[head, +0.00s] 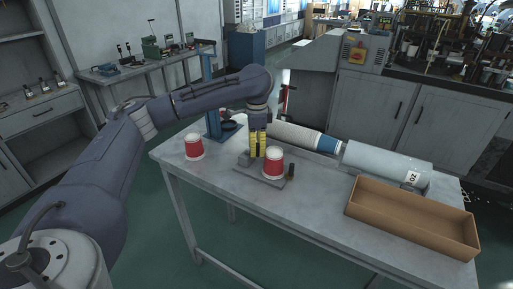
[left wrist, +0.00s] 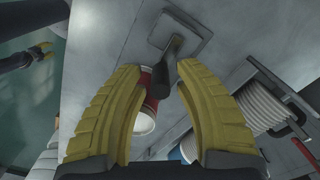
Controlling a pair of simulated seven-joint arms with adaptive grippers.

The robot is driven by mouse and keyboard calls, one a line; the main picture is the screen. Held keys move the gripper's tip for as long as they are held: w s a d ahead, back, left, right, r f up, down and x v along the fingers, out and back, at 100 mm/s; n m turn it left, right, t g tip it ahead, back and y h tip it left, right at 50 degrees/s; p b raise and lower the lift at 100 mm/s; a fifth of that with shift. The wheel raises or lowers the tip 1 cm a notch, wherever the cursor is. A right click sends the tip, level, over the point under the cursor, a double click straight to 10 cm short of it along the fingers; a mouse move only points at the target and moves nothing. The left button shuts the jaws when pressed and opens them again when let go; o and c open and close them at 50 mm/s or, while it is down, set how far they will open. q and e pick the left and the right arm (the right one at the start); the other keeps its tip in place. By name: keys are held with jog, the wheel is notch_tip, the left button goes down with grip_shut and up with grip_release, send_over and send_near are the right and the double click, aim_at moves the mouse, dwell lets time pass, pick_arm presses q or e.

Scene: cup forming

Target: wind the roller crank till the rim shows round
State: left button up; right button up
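My left gripper (head: 258,145) points down with yellow fingers over a grey fixture plate (head: 250,172) on the table. A red-and-white cup (head: 272,164) stands at that plate, just in front of the fingers. A dark upright peg (head: 291,170) stands to its right. In the left wrist view the fingers (left wrist: 160,85) are apart. A dark crank-like handle (left wrist: 188,75) shows between them, close to the right finger; contact is unclear. A red cup is partly hidden behind the left finger. The cup rim's shape cannot be judged. My right gripper (left wrist: 42,50) shows small at upper left there.
A second red-and-white cup (head: 194,147) stands to the left by a blue stand (head: 212,115). A white roll (head: 294,136) and a larger pale cylinder (head: 385,165) lie behind. An open cardboard box (head: 405,218) fills the right side. The table's front middle is clear.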

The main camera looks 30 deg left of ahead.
pick_arm(q)
grip_shut()
dwell(0.3)
jog(key=m, duration=0.1)
jog(key=s+m, duration=0.1)
jog(key=m, duration=0.1)
jog(key=shift+a, duration=0.1)
jog(key=m, duration=0.2)
jog(key=s+m, duration=0.1)
jog(key=shift+s+a+m, duration=0.1)
jog(key=shift+a+m, duration=0.15)
jog(key=shift+m, duration=0.15)
jog(key=m, duration=0.2)
jog(key=s+a+m, duration=0.1)
jog(key=m, duration=0.2)
jog(key=shift+s+a+r, duration=0.1)
jog(key=shift+a, duration=0.1)
jog(key=shift+s+a+m, duration=0.15)
jog(key=shift+a+m, duration=0.15)
jog(key=shift+m, duration=0.8)
jog(key=shift+s+a+m, duration=0.1)
jog(key=shift+a+m, duration=0.2)
jog(key=shift+m, duration=0.8)
jog(key=c, duration=0.5)
grip_release()
jog(key=o, duration=0.8)
jog(key=shift+c, duration=0.2)
